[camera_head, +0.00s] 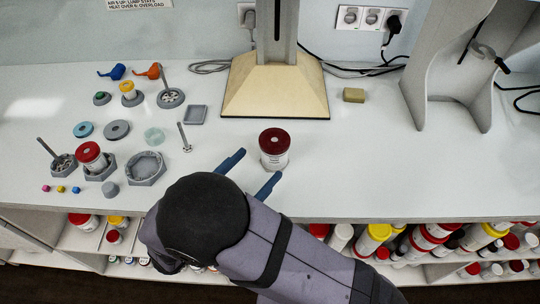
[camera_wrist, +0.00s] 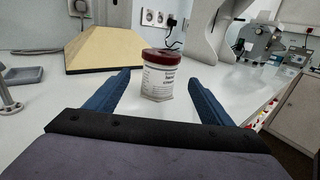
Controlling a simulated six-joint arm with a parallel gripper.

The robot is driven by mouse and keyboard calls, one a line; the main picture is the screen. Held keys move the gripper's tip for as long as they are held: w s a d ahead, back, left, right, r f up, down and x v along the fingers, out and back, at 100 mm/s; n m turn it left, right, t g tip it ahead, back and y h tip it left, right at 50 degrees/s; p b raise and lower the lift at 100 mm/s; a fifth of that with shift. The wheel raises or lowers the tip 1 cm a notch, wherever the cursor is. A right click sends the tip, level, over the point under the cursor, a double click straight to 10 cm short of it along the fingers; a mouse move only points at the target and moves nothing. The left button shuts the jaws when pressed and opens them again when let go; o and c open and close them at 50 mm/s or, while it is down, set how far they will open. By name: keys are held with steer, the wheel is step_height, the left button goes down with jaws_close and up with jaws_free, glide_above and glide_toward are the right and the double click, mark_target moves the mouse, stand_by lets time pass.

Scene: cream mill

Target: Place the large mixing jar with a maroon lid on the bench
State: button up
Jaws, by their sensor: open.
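A large white jar with a maroon lid (camera_head: 274,150) stands upright on the white bench (camera_head: 350,180), in front of the wooden-based column. It also shows in the wrist view (camera_wrist: 158,78), with a printed label facing me. My gripper (camera_head: 251,172) is open, its two blue fingers pointing toward the jar. In the wrist view the fingers (camera_wrist: 155,92) lie to the left and right of the jar, and they do not touch it. Another white jar with a red lid (camera_head: 91,157) sits in a grey holder at the left of the bench.
A column with a wooden base (camera_head: 275,90) stands behind the jar. Grey holders, discs and small tools crowd the left side, including a grey hexagonal tray (camera_head: 146,168). A tan block (camera_head: 353,95) and a grey stand (camera_head: 445,70) are at the back right. The right front bench is clear; shelves below hold several jars.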

mark_target(275, 133)
steer(key=shift+r, duration=0.1)
steer(key=w+a+r+n+t+y+p, duration=0.1)
steer(key=w+a+r+n+y+p, duration=0.1)
steer(key=a+r, duration=0.25)
steer(key=w+d+n+t+y+p, duration=0.1)
steer(key=d+y+p, duration=0.1)
steer(key=p, duration=0.4)
steer(key=w+d+r+n+t+y+p, duration=0.1)
steer(key=w+d+y+p, duration=0.1)
steer(key=d+p, duration=0.2)
steer(key=w+d+r+n+t+y+p, duration=0.1)
steer(key=d+y+p, duration=0.1)
steer(key=p, duration=0.7)
steer(key=shift+w+d+t, duration=0.3)
steer(key=shift+d, duration=0.5)
steer(key=f+y, duration=0.1)
steer(key=f, duration=0.1)
steer(key=f+n, duration=0.1)
steer(key=f, duration=0.1)
steer(key=s+f+n+g+y+b, duration=0.1)
steer(key=f, duration=0.1)
steer(key=shift+a+y, duration=0.15)
steer(key=shift+y, duration=0.15)
steer(key=shift+w+r, duration=0.1)
steer(key=shift+w, duration=2.4)
steer(key=shift+c, duration=0.6)
steer(key=c, duration=1.2)
steer(key=shift+r, duration=0.15)
